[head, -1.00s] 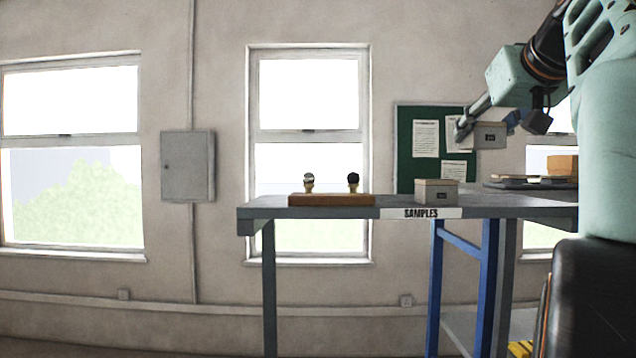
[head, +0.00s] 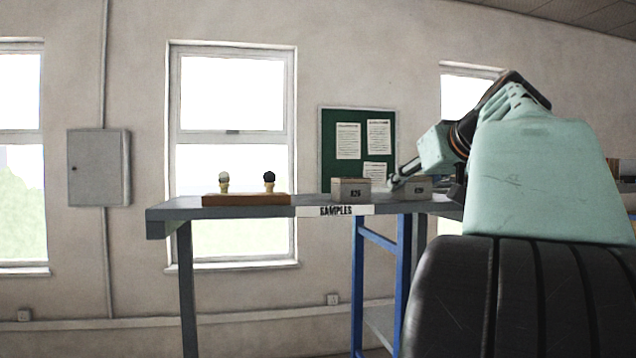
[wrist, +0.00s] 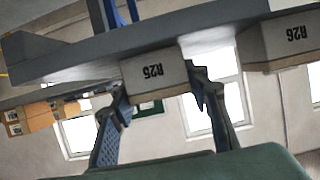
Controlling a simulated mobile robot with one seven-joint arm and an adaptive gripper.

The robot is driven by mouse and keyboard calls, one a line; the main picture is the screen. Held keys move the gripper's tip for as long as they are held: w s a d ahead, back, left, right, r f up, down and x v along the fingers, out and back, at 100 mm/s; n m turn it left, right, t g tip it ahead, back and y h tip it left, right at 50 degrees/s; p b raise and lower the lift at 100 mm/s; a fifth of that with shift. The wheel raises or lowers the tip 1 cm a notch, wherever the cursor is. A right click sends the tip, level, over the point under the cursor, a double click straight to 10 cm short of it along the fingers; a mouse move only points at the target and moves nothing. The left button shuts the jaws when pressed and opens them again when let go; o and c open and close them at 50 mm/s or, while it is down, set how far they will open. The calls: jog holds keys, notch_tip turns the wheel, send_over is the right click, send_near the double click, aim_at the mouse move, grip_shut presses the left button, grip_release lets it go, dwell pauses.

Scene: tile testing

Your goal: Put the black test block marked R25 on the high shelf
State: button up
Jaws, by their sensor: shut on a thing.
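The block marked R25 (wrist: 151,73) is pale grey with black lettering, not black, and sits between my fingers in the wrist view. My gripper (wrist: 160,88) is shut on it by its sides. In the head view my gripper (head: 402,181) holds the R25 block (head: 418,188) at the level of the high shelf (head: 270,210), right of the block marked R26 (head: 351,190). The R25 block's base is at the shelf surface; I cannot tell whether it rests on it. The wrist view is upside down.
In the wrist view, the R26 block (wrist: 285,40) stands apart from the held block. Brown boxes (wrist: 35,118) show beyond.

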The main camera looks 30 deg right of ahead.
jog(key=shift+f, duration=0.1)
jog(key=o, duration=1.5)
